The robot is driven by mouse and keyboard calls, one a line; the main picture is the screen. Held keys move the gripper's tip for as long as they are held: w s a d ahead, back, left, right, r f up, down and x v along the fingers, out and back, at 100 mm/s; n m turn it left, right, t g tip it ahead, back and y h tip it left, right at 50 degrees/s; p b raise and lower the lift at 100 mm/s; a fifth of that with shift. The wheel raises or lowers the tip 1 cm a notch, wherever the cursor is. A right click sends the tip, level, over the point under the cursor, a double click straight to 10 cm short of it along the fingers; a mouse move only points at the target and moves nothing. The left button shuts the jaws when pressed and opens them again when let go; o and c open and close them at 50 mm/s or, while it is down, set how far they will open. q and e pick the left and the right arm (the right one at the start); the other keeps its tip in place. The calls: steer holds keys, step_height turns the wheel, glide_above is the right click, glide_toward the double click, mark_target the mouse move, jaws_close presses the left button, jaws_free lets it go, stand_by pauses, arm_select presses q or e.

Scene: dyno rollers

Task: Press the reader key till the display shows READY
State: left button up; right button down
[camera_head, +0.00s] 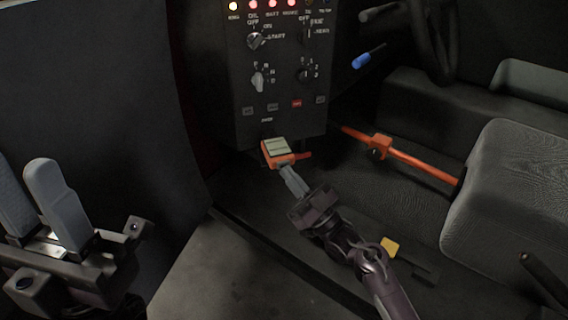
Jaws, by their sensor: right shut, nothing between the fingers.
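The reader (278,150) is a small orange device with a pale display, in front of the lower edge of the black panel. No writing on its display is legible at this size. My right gripper (286,170) is shut and empty, with its fingertips at the near edge of the reader. I cannot tell whether they touch its key, and the key itself is not clearly visible. My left gripper (28,178) is at the lower left, open and empty, far from the reader.
The black panel (280,90) carries lit lamps, knobs and switches above the reader. An orange bar (410,160) with a clamp runs to the right towards a grey seat (510,190). A blue-handled lever (362,61) and a steering wheel (433,40) are at the upper right. A yellow piece (389,246) is on the floor.

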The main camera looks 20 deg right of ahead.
steer(key=shift+s, duration=0.4)
steer(key=shift+s+d+p, duration=0.15)
steer(key=shift+s+p, duration=1.45)
steer(key=shift+s, duration=0.95)
